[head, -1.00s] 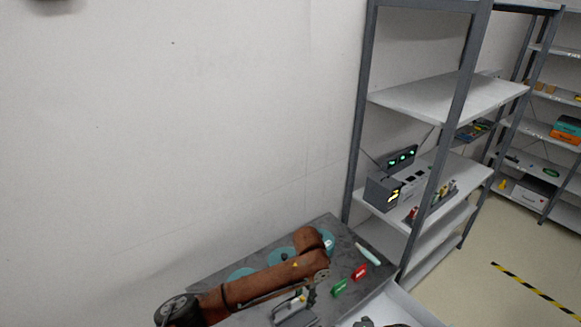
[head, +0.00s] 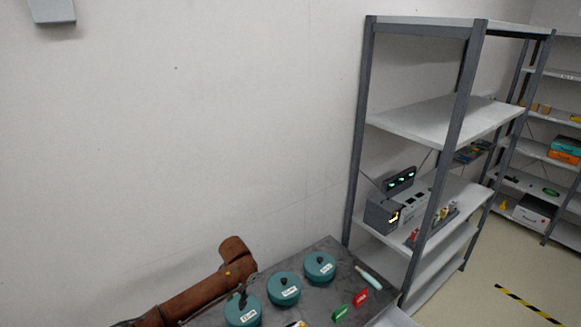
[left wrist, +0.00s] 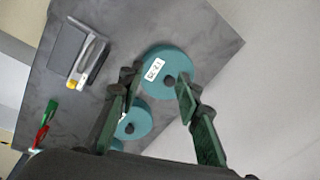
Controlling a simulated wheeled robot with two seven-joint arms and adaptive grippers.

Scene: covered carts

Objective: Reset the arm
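My left arm (head: 205,290), reddish brown, comes in from the lower left of the head view, with its bent joint beside the grey table's left edge. My left gripper shows clearly in the left wrist view (left wrist: 157,80), its two green-and-black fingers spread apart. A teal round piece with a white label (left wrist: 168,70) shows beyond and between the fingertips; I see no grip on it. In the head view the gripper is hard to make out near the leftmost teal piece (head: 242,312). My right gripper is in neither view.
The grey table (head: 328,292) also bears other teal pieces (head: 284,289) (head: 320,267), a green tag (head: 340,313), a red tag (head: 361,297) and a pale-handled tool (head: 369,277). A metal shelf (head: 445,115) stands right of it. The white wall is behind.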

